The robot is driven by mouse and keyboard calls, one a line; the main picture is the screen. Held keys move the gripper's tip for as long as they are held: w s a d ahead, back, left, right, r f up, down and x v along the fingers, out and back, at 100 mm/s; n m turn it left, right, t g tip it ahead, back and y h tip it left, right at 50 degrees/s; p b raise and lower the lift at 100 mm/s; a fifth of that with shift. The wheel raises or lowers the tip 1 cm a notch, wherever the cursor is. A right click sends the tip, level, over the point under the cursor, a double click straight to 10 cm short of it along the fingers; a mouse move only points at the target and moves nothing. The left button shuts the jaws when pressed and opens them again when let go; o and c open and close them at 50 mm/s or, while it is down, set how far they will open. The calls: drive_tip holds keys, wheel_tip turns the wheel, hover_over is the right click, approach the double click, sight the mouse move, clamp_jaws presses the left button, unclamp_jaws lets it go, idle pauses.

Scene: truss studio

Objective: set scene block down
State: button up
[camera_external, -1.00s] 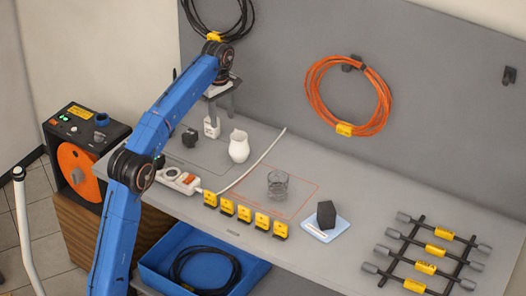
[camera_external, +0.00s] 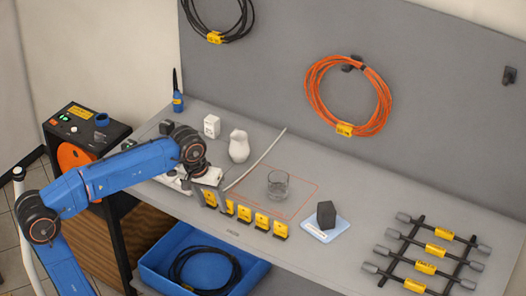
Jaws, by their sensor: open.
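A small white block (camera_external: 212,126) stands upright on the grey bench towards the back left, just left of a white jug (camera_external: 239,146). Nothing touches the block. My gripper (camera_external: 209,188) is apart from it, nearer the bench's front edge, low beside the left end of a row of yellow markers (camera_external: 245,214). The gripper points down and is open, with nothing seen in it. My arm hides part of the bench and a power strip around the gripper. A dark block (camera_external: 326,213) rests on a pale blue pad (camera_external: 318,232) further right.
A clear glass (camera_external: 278,184) stands within an orange outline on the bench. A blue bottle (camera_external: 178,103) stands at the back left. A white stick (camera_external: 258,158) lies beside the jug. A rack of yellow-tagged bars (camera_external: 428,250) lies at the right. A blue bin (camera_external: 155,258) sits below the front edge.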

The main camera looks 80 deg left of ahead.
drive_tip(key=s+d+f+m+t, duration=0.1)
drive_tip(key=s+d+f+m, duration=0.4)
drive_tip(key=s+d+f, duration=0.3)
drive_tip(key=s+d+f+m+t+h, duration=0.1)
drive_tip(key=s+d+f+m, duration=0.4)
drive_tip(key=s+d+f, duration=0.3)
drive_tip(key=s+f, duration=0.4)
drive_tip(key=s, duration=0.1)
drive_tip(key=shift+f+m, duration=0.3)
drive_tip(key=shift+f, duration=0.1)
drive_tip(key=shift+s, duration=0.1)
